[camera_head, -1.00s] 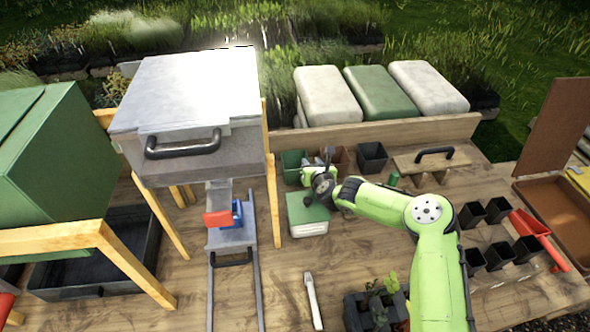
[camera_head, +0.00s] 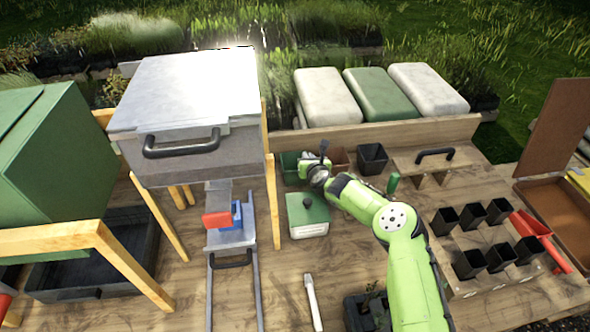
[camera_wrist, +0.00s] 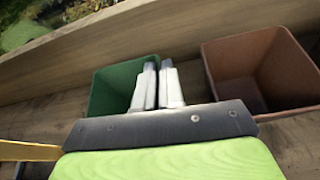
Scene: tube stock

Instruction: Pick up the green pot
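The green pot (camera_head: 290,164) is a square, open-topped planter at the back of the bench, left of a brown pot (camera_head: 339,160). In the wrist view the green pot (camera_wrist: 112,84) is upright and looks empty, with the brown pot (camera_wrist: 262,68) to its right. My gripper (camera_wrist: 158,66) has its two pale fingers close together at the green pot's right wall. They seem to be shut on that wall, one on each side; the lower contact is hidden. In the head view my gripper (camera_head: 312,162) is beside the pot, its fingers mostly hidden.
A wooden back board (camera_head: 390,131) runs behind the pots. A black pot (camera_head: 372,158) stands to the right. A green-lidded box (camera_head: 307,215) is in front, and a metal cabinet (camera_head: 190,100) on wooden legs stands left. Several small black pots are at right.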

